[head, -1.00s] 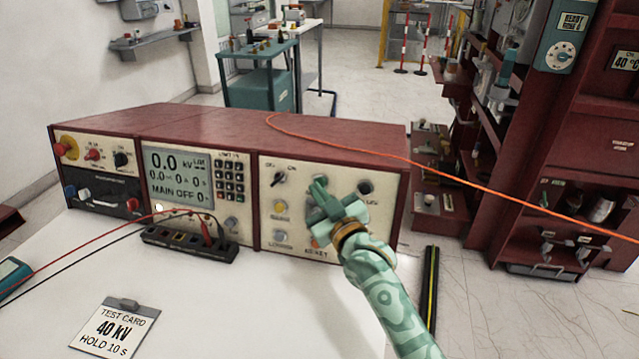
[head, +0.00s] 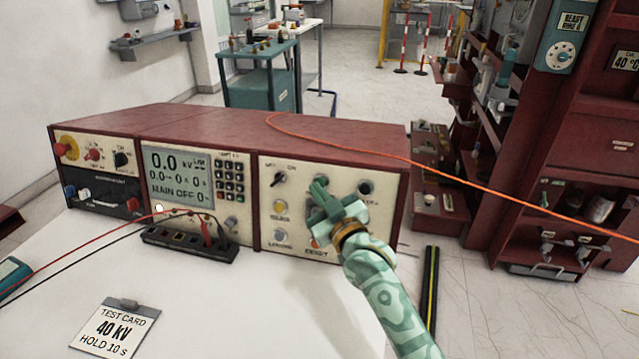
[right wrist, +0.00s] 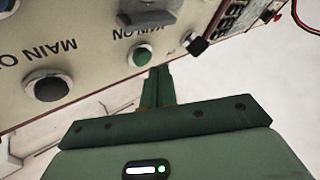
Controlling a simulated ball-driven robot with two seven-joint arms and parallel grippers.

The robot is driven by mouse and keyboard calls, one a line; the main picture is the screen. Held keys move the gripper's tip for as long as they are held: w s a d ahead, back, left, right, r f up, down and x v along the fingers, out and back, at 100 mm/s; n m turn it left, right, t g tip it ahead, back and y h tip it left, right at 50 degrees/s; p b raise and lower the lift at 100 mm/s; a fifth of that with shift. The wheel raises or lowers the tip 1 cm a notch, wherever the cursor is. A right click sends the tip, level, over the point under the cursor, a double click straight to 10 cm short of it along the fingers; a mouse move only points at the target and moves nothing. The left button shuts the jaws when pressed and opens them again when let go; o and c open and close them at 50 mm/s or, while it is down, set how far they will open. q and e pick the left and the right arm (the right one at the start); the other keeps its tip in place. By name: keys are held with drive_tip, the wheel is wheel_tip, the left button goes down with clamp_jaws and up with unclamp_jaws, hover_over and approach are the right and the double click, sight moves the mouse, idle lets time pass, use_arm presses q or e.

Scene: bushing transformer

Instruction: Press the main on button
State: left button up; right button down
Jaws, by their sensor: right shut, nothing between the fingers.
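The main off button (right wrist: 48,86) is dark. The desk's screen (head: 178,175) reads "MAIN OFF". My left gripper is out of view.
A key switch (head: 279,179) and a yellow button (head: 280,206) sit left of my gripper. An orange cable (head: 430,170) crosses above my arm. A test card (head: 115,328) lies on the white table.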

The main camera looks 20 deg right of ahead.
drive_tip(key=shift+w, duration=0.1)
drive_tip(key=shift+w+d+f, duration=0.1)
drive_tip(key=shift+w+d, duration=0.1)
drive_tip(key=shift+d, duration=0.05)
drive_tip(key=shift+w+d+f, duration=0.1)
drive_tip(key=shift+w+d, duration=0.1)
drive_tip(key=shift+w, duration=0.2)
idle(0.9)
idle(0.4)
drive_tip(key=shift+s+a+r+p, duration=0.25)
drive_tip(key=shift+s+a+p, duration=0.2)
drive_tip(key=shift+s+p, duration=0.4)
drive_tip(key=shift+w, duration=0.15)
